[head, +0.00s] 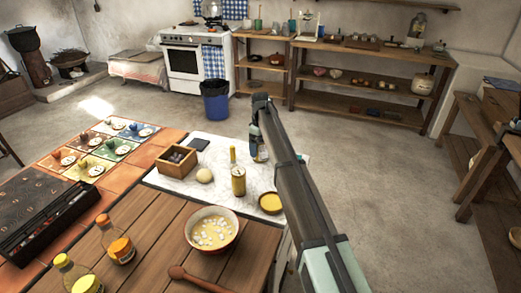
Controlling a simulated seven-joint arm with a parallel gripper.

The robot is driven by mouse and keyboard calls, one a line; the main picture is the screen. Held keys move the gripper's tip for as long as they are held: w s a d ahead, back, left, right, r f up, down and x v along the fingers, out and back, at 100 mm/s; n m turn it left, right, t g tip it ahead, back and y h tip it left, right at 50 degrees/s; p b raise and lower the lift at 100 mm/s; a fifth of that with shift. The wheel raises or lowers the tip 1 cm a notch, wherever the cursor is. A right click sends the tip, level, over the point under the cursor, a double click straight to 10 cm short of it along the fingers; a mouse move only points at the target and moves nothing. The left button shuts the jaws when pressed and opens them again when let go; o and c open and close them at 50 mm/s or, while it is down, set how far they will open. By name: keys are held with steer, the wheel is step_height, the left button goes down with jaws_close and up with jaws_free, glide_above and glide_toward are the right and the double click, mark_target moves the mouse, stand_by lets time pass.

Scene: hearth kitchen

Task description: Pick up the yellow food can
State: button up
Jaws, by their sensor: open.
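A round yellow item (270,203) sits at the front right of the white marble top (215,196), partly against my arm in the picture. It looks low and can-like or dish-like; I cannot tell for certain that it is the yellow food can. My gripper (259,153) points down over the back right of the marble top, behind the bottle and apart from the round yellow item. It is open; its fingertips are small and partly hidden by my arm.
A wooden box (177,159), a dark square piece (199,144) and a pale round lump (204,176) lie on the marble. A bowl with white pieces (212,230) and two bottles stand on the wooden top in front. The floor to the right is clear.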

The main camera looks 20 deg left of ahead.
steer(key=shift+f, duration=0.95)
steer(key=shift+c, duration=0.3)
steer(key=c, duration=1.3)
steer(key=shift+r, duration=0.1)
